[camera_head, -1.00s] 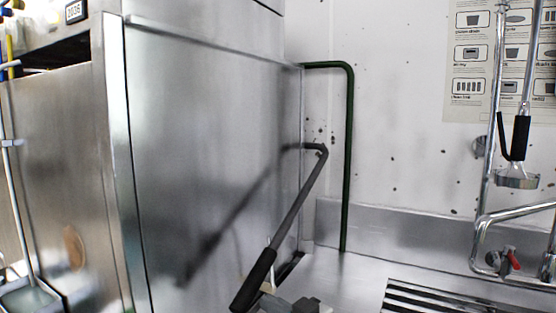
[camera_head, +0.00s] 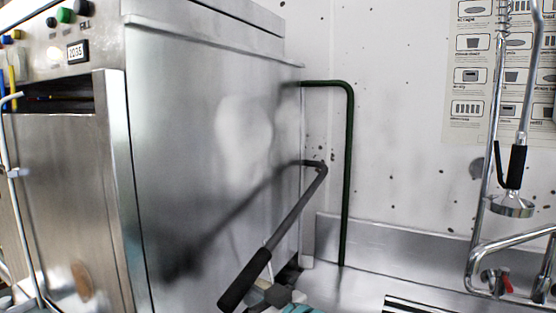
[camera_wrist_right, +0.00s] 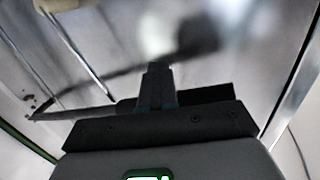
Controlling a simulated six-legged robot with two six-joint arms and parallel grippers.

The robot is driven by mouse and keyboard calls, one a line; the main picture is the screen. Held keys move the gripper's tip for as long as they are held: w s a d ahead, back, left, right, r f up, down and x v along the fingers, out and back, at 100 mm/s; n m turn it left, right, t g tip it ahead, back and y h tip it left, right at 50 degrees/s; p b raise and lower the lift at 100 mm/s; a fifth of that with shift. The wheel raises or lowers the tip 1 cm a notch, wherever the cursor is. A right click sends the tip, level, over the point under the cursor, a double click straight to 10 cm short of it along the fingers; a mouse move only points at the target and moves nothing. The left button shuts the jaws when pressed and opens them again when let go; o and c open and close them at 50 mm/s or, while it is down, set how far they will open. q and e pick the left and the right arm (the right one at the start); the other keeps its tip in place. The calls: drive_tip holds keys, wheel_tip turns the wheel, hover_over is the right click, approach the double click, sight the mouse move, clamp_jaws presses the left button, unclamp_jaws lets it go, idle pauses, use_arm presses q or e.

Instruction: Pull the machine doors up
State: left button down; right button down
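The steel dish machine (camera_head: 215,130) fills the left of the head view. Its brushed front door (camera_head: 65,190) hangs below a dark gap, so it does not look fully shut. A grey bent lever (camera_head: 295,212) with a black grip (camera_head: 245,281) slopes down along the machine's right side. My right gripper (camera_head: 275,297) is at the bottom edge, close beside the grip. In the right wrist view its narrow dark fingers (camera_wrist_right: 156,82) overlap the black grip (camera_wrist_right: 215,95). Whether they clasp it, I cannot tell. My left gripper is out of view.
A green pipe (camera_head: 348,170) runs down the spotted wall behind the lever. A tap with a hanging spray head (camera_head: 512,205) stands at the right over a steel counter (camera_head: 365,290) with a slotted drain. A poster (camera_head: 470,75) hangs behind it. Buttons (camera_head: 65,15) line the machine's top left.

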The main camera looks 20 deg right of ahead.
wheel_tip(320, 180, up, 18)
drive_tip(key=s+a+p, duration=0.2)
drive_tip(key=p, duration=1.5)
drive_tip(key=w+d+r+p, duration=0.2)
drive_tip(key=d+r, duration=0.1)
drive_tip(key=r, duration=0.6)
drive_tip(key=w+d+r+p, duration=0.1)
drive_tip(key=w+d+r, duration=0.1)
drive_tip(key=r, duration=0.6)
drive_tip(key=w+d+r+p, duration=0.2)
drive_tip(key=d+r, duration=0.1)
drive_tip(key=r, duration=0.6)
drive_tip(key=s+d+f, duration=0.2)
drive_tip(key=s+d, duration=0.1)
drive_tip(key=s, duration=0.6)
drive_tip(key=shift+f, duration=0.15)
